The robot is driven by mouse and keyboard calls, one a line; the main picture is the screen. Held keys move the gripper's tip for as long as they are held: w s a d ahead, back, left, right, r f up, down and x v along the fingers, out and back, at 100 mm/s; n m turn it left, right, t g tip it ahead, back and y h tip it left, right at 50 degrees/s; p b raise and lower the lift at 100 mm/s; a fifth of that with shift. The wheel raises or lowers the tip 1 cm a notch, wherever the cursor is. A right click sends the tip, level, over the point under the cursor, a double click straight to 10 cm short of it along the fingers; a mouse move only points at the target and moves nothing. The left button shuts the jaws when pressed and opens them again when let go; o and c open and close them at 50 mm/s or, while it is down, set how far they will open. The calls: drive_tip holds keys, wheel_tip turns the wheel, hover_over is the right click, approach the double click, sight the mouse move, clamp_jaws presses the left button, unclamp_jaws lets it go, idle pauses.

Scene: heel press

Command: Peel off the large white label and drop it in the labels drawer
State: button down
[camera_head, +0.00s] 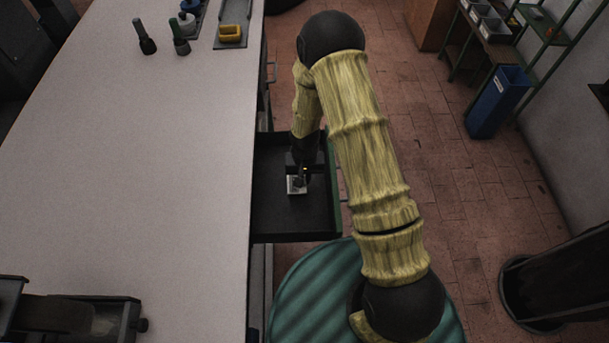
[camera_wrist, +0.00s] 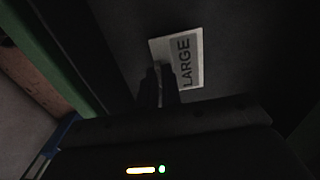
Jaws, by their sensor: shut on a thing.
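The large white label (camera_wrist: 187,58) shows in the wrist view with the word LARGE in dark letters on a grey patch. My gripper (camera_wrist: 158,86) is shut on the label's edge. In the head view the label (camera_head: 297,184) is small and pale, over the dark floor of an open drawer (camera_head: 290,222) under the bench's right side. My gripper (camera_head: 302,172) points down inside the drawer's outline. I cannot tell whether the label touches the drawer floor. My fingers hide part of the label.
The pale bench top (camera_head: 130,170) lies left of the drawer, mostly bare. Stamps (camera_head: 181,42) and a yellow block (camera_head: 230,33) stand at its far end. A dark device (camera_head: 75,318) is at the near left. A blue bin (camera_head: 496,100) stands on the floor at right.

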drive_tip(key=c, duration=1)
unclamp_jaws()
drive_tip(key=shift+c, duration=0.2)
drive_tip(key=shift+r+p, duration=2.4)
drive_tip(key=shift+r, duration=1.1)
drive_tip(key=s+d+r+t, duration=0.1)
drive_tip(key=s+d+r, duration=0.2)
drive_tip(key=r, duration=0.5)
drive_tip(key=s+d+r, duration=0.4)
drive_tip(key=s+r, duration=0.1)
drive_tip(key=r, duration=0.4)
drive_tip(key=s+d+r+t, duration=0.1)
drive_tip(key=s+d+r, duration=0.3)
drive_tip(key=r, duration=0.4)
drive_tip(key=shift+s+r+t, duration=0.15)
drive_tip(key=shift+r+t, duration=0.1)
drive_tip(key=shift+t, duration=0.05)
